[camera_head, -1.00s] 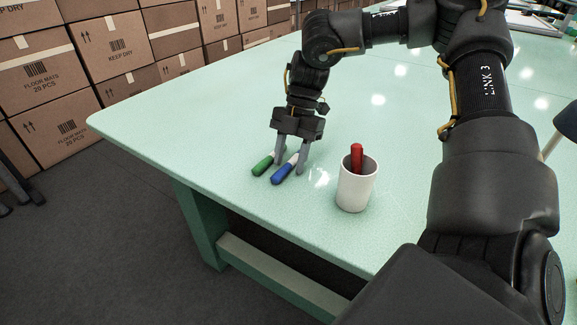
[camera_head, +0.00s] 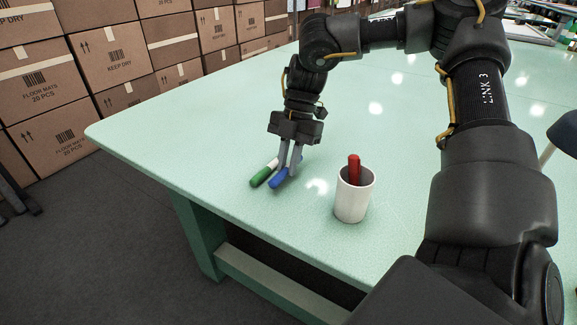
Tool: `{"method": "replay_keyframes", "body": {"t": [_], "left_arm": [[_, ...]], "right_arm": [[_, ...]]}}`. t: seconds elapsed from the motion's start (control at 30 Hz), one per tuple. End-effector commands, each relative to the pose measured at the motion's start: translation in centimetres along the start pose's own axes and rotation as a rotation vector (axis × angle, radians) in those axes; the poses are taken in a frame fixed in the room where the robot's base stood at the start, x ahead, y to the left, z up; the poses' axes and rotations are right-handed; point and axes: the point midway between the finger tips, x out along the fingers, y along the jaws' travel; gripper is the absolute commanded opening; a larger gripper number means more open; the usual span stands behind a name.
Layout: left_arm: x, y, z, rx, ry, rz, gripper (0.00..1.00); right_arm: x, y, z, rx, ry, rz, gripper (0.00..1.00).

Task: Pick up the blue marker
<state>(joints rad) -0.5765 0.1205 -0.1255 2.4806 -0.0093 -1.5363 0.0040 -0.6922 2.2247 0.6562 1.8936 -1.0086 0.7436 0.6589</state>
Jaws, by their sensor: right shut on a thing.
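The blue marker (camera_head: 278,178) lies on the green table, with its far part hidden by the fingers. My right gripper (camera_head: 288,172) reaches down over it, its two fingers closed together on the marker. A green marker (camera_head: 262,176) with a pale body lies just to the left of the blue one, close beside it. A red marker (camera_head: 354,168) stands in a white cup (camera_head: 353,200) to the right of the gripper. My left gripper is not in view.
The pale green table (camera_head: 200,125) has its near left edge close to the markers. The tabletop left of and behind the gripper is clear. Stacked cardboard boxes (camera_head: 110,55) stand beyond the table. Papers (camera_head: 525,30) lie at the far right.

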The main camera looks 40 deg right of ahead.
Motion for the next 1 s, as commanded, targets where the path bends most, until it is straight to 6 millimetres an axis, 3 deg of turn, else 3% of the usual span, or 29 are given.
{"method": "replay_keyframes", "body": {"t": [0.07,0.27,0.5,0.7,1.0], "left_arm": [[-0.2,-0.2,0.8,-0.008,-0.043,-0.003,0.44],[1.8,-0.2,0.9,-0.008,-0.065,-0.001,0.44],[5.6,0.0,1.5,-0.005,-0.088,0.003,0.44],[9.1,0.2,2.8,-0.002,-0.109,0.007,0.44],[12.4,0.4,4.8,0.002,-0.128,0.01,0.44]], "right_arm": [[-1.8,0.1,-0.8,-0.002,-0.003,0.005,0.0],[-8.2,0.1,-3.4,-0.002,-0.007,0.006,0.0],[-16.4,0.1,-6.8,-0.001,-0.007,0.005,0.0],[-21.7,0.1,-9.0,0.002,-0.006,0.003,0.0],[-24.1,0.0,-10.0,-0.001,0.0,0.001,0.0]]}}
